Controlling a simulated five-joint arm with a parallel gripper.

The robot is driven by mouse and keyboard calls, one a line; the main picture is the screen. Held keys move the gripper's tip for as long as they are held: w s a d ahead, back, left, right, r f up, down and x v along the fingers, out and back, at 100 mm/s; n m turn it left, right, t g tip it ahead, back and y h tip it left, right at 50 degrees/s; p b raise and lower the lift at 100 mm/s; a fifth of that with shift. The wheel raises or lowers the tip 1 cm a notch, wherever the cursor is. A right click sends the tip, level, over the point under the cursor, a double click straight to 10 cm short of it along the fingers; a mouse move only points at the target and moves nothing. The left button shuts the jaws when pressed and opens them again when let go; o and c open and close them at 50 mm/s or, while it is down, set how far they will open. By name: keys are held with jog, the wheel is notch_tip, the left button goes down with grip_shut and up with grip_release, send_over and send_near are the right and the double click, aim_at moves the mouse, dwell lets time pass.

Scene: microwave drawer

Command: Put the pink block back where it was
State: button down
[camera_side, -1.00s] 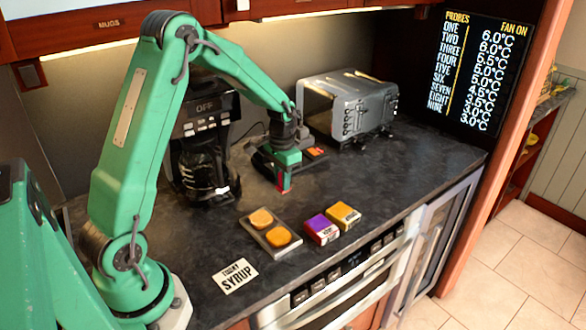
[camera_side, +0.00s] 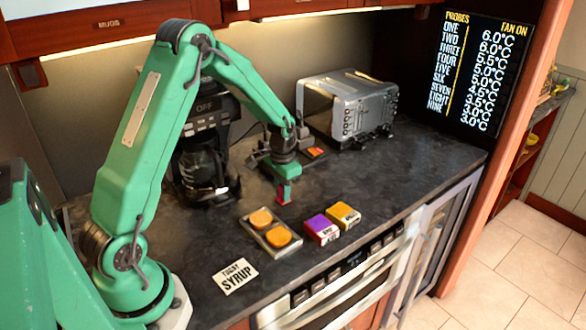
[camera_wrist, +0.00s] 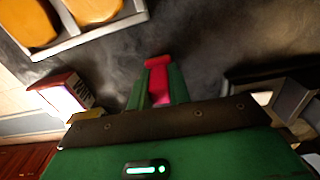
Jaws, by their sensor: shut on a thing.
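The pink block (camera_wrist: 157,80) is between the green fingers of my gripper (camera_wrist: 157,92) in the wrist view. In the side view my gripper (camera_side: 284,192) points down at the middle of the dark counter, behind the tray of round orange items. A sliver of the pink block (camera_side: 284,199) shows at the fingertips there. My gripper is shut on the block. From these views I cannot tell whether the block touches the counter.
A metal tray (camera_side: 258,238) with two orange rounds lies in front of my gripper. A purple box (camera_side: 322,230) and a yellow box (camera_side: 344,214) stand right of it. A coffee maker (camera_side: 205,150) stands left, a silver toaster-like appliance (camera_side: 345,105) behind right. A syrup card (camera_side: 235,274) lies in front.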

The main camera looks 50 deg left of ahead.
jog(key=shift+f, duration=0.1)
jog(key=c, duration=1.3)
grip_release()
notch_tip(320, 180, up, 11)
jog(key=shift+r, duration=0.7)
